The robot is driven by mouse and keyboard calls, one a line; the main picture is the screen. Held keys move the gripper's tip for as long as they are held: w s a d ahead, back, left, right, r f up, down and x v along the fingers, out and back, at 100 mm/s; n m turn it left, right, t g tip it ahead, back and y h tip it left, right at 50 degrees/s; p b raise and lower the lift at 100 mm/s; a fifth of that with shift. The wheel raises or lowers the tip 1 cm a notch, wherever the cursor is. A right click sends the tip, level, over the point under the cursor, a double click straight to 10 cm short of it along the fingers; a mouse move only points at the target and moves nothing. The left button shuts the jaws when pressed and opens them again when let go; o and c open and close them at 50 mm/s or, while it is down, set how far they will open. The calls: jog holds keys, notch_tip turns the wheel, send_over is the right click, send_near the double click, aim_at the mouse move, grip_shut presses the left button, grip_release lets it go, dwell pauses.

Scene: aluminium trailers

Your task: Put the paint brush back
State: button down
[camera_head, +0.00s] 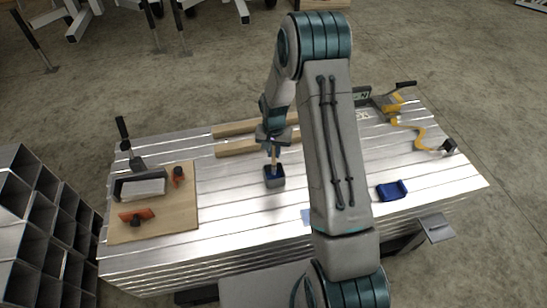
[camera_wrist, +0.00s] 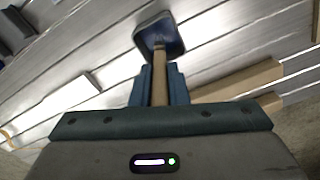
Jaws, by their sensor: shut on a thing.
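The paint brush's wooden handle (camera_head: 274,158) stands upright between the fingers of my gripper (camera_head: 273,147). In the wrist view the same handle (camera_wrist: 159,88) runs between the two blue fingers of my gripper (camera_wrist: 160,72), which is shut on it. The far end of the handle meets a small square blue-grey container (camera_head: 275,183) on the table. The container also shows at the top of the wrist view (camera_wrist: 168,48). The bristles are hidden, and I cannot tell how deep the brush sits in the container.
The slatted aluminium table (camera_head: 235,218) has two wooden bars (camera_head: 235,148) behind the container. A wooden board (camera_head: 185,222) with tools lies left. A blue tray (camera_head: 392,190) and a yellow tool (camera_head: 393,101) are right. Bare tabletop lies in front of the container.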

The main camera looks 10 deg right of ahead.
aim_at(274, 164)
jog(key=shift+f, duration=1.8)
jog(key=shift+f, duration=0.15)
jog(key=c, duration=1.4)
grip_release()
